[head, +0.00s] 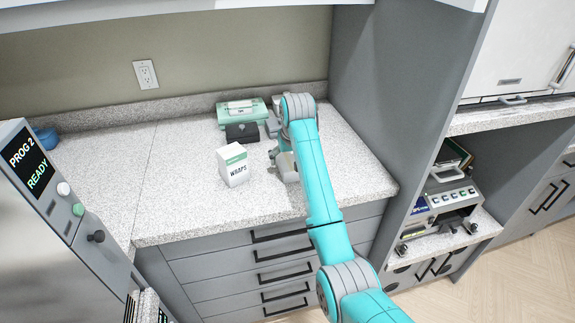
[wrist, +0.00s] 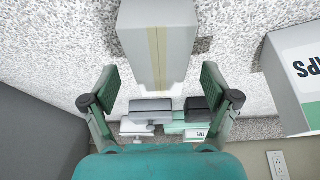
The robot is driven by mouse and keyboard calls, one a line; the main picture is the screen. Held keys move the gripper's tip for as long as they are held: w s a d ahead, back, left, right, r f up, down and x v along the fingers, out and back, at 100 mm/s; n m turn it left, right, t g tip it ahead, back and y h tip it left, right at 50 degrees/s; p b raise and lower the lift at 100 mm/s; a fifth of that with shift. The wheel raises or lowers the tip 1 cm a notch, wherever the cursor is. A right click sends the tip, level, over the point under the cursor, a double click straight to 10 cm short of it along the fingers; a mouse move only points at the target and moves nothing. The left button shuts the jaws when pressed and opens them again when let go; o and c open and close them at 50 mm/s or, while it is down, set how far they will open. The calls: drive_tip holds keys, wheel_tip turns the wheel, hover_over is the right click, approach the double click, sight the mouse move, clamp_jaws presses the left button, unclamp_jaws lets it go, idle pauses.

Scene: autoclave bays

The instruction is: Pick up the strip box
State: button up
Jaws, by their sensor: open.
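A pale grey box with a tan stripe down it, which I take for the strip box (wrist: 160,40), stands out in the wrist view, at the top centre. Its near end reaches between my two fingers. My gripper (wrist: 160,78) is open, with a finger on each side of that end and visible gaps between them and the box. In the head view my gripper (head: 280,158) is low over the counter, and the strip box (head: 288,168) is partly hidden by my arm. No lettering shows on it.
A white and green WRAPS box (head: 236,168) stands just left of my gripper on the speckled counter (head: 190,185). Behind are a black box (head: 242,133) and a green tray (head: 228,119). A grey cabinet side (head: 375,90) rises at the right.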

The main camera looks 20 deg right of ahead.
drive_tip(key=shift+x, duration=1.05)
drive_tip(key=c, duration=1.3)
drive_tip(key=shift+o, duration=0.2)
drive_tip(key=shift+r, duration=0.1)
